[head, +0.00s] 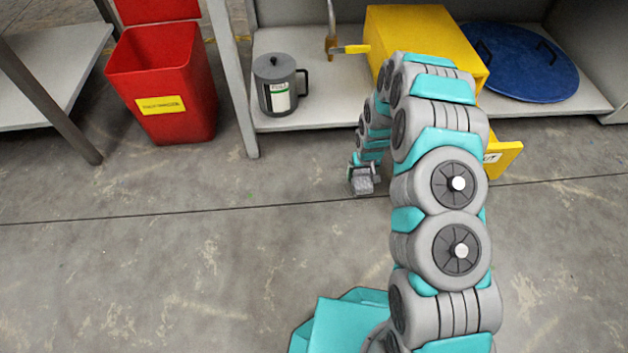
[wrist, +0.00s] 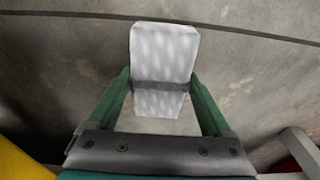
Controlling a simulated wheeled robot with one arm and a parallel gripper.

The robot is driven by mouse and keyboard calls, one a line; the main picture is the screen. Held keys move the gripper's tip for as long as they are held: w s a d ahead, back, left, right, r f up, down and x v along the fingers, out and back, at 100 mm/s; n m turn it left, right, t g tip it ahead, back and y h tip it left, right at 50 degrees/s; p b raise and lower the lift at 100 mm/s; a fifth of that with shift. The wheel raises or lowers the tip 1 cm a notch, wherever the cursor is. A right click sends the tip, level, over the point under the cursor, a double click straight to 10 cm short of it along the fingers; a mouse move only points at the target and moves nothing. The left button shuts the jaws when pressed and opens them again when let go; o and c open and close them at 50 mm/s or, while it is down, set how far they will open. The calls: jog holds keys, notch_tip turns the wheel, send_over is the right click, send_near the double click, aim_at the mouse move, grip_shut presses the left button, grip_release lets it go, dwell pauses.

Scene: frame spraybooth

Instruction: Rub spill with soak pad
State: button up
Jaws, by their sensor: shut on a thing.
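My gripper (head: 362,178) reaches down over the grey concrete floor, in front of the low shelf. It is shut on the soak pad (wrist: 165,53), a pale grey, quilted block held between the two green fingers in the wrist view. The pad also shows small at the end of my arm in the head view (head: 364,184). I cannot tell whether the pad touches the floor. I cannot make out the spill in either view.
A red bin (head: 168,85) with a yellow label stands at the left. The shelf holds a grey lidded can (head: 277,84), a yellow box (head: 425,30) and a round blue lid (head: 522,62). A yellow piece (head: 506,158) juts out below the shelf. The front floor is clear.

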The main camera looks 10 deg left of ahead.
jog(key=shift+r+p, duration=0.5)
jog(key=shift+r, duration=2.2)
